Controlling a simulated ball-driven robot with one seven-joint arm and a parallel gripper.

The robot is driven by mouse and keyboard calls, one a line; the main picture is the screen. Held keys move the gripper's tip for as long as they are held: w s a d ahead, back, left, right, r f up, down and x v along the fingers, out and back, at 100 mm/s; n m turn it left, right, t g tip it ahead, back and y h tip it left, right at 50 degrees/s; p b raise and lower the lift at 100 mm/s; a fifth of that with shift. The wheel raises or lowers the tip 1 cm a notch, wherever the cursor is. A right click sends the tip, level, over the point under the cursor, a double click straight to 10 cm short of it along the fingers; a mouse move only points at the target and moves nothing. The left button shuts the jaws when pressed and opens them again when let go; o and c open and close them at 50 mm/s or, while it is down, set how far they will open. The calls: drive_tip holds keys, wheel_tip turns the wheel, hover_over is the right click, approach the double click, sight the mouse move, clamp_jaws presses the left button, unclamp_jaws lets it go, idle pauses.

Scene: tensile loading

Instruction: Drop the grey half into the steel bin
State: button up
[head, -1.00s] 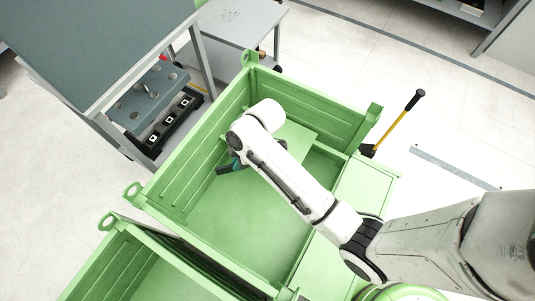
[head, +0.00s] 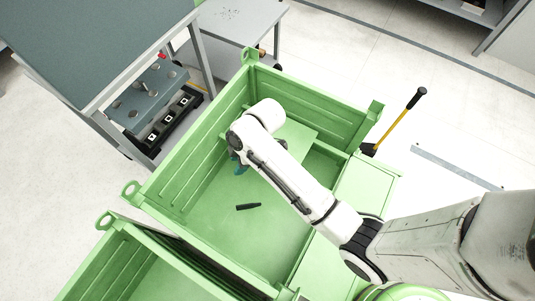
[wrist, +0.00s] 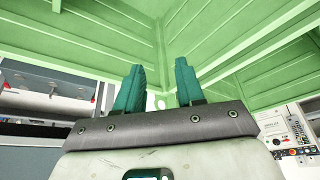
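The grey half (head: 248,206) shows as a small dark piece inside the green steel bin (head: 236,237), apart from my gripper. I cannot tell whether it rests on the floor of the bin or is still falling. My gripper (head: 240,169) is over the bin, mostly hidden behind my wrist in the head view. In the wrist view my gripper (wrist: 157,85) has its two teal fingers spread with nothing between them. The bin walls (wrist: 215,40) fill the upper part of that view.
A second green bin (head: 130,268) stands at the lower left. A grey workbench (head: 95,45) with a lower shelf is at the upper left. A yellow-handled tool (head: 392,125) stands by the bin's right side.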

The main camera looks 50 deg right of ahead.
drive_tip(key=v, duration=1)
drive_tip(key=shift+d+r, duration=0.15)
drive_tip(key=shift+r, duration=0.2)
drive_tip(key=shift+s, duration=0.15)
